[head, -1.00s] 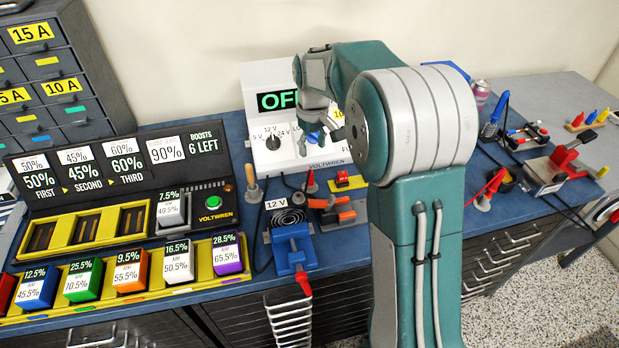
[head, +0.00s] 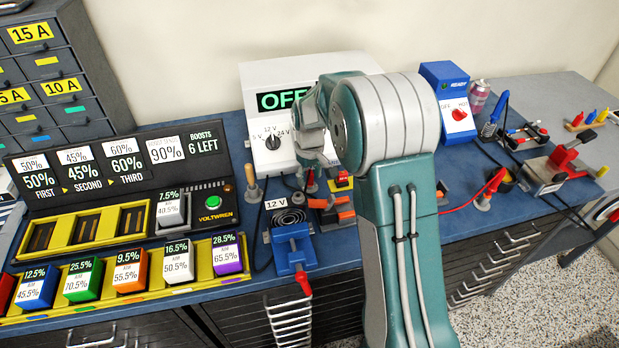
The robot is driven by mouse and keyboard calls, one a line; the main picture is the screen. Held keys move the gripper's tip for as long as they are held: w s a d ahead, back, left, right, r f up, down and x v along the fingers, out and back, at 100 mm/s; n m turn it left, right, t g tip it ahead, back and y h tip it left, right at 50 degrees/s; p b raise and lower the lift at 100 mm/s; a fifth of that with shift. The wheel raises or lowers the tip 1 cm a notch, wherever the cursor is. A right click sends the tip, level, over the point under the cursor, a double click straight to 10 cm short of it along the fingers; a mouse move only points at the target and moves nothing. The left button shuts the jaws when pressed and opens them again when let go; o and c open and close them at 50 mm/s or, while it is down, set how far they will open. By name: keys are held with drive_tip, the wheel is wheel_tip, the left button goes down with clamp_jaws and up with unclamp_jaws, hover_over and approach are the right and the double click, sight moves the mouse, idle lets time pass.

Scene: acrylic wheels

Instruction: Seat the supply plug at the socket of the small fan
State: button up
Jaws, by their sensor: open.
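The white supply (head: 255,78) stands at the back of the bench, with a green OFF readout and a dial (head: 273,141) marked 5 V, 12 V and 24 V. The small fan (head: 289,216) sits in front of it, beside a 12 V tag and behind a blue vise (head: 292,243). Its socket is too small to tell. My gripper (head: 307,172) is low in front of the supply, behind the fan. It is open, with its fingertips partly hidden. A small red-handled piece (head: 311,187) shows just below it; I cannot tell whether this is the supply plug.
Orange-and-black clamps (head: 337,212) lie right of the fan. The battery rack (head: 100,232) with coloured blocks fills the left. A blue box with a red knob (head: 447,105), a soldering iron (head: 493,120) and a red vise (head: 562,165) stand right. Cables cross the bench.

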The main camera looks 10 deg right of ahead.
sight(309, 170)
clamp_jaws()
drive_tip(key=shift+r, duration=0.55)
wheel_tip(309, 170, up, 2)
drive_tip(key=shift+r, duration=0.1)
drive_tip(key=s+r, duration=1)
drive_tip(key=s, duration=0.4)
drive_tip(key=a+r, duration=0.6)
drive_tip(key=shift+w+r, duration=0.2)
drive_tip(key=shift+r, duration=0.2)
